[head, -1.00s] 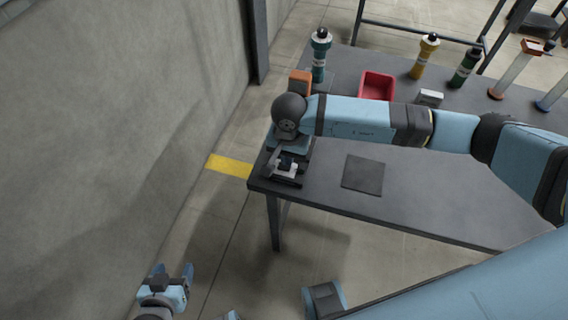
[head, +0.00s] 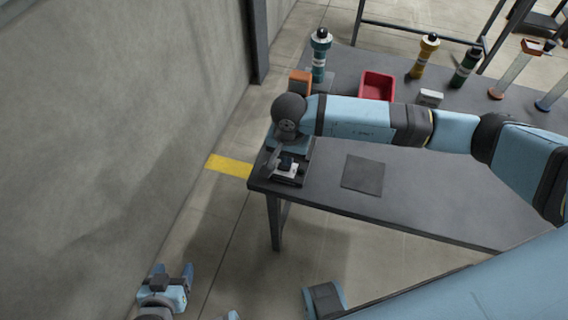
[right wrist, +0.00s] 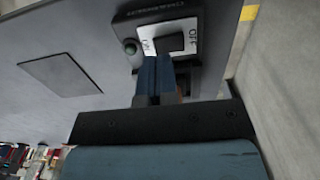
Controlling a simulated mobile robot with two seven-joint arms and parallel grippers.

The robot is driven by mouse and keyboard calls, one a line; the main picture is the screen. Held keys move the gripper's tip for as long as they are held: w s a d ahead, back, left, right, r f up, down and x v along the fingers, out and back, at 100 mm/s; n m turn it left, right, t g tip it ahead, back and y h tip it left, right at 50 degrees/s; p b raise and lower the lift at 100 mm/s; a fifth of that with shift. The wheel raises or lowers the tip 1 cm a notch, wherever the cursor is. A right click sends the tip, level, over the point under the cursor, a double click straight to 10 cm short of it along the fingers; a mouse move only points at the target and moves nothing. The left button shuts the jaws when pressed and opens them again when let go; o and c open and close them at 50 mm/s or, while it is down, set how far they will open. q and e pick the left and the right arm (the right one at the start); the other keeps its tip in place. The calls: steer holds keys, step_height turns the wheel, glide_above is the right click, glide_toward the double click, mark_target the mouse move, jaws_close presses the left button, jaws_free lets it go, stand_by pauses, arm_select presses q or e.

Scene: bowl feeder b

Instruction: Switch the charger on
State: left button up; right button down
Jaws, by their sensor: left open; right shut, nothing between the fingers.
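The charger is a dark box (right wrist: 125,28) at the near left corner of the table, with a white switch plate (right wrist: 150,28) marked ON and OFF. A dark switch piece (right wrist: 170,44) sits between the marks. In the head view the charger (head: 288,181) is partly hidden by my right arm. My right gripper (right wrist: 157,62) is shut and empty, its tips at the plate's edge close to the switch; contact is unclear. My left gripper (head: 174,275) is open, low beside the table.
A dark square mat (head: 362,174) lies right of the charger. Behind my right arm are a red bin (head: 377,86), a teal bottle-like post (head: 319,58), an orange block (head: 299,82) and a small white-grey box (head: 430,97). The wall (head: 120,130) stands left; the table front is clear.

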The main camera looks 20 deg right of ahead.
steer(key=shift+f+b, duration=1.2)
steer(key=shift+f, duration=0.1)
stand_by(0.6)
steer(key=shift+r+p, duration=1.4)
steer(key=shift+r, duration=2.15)
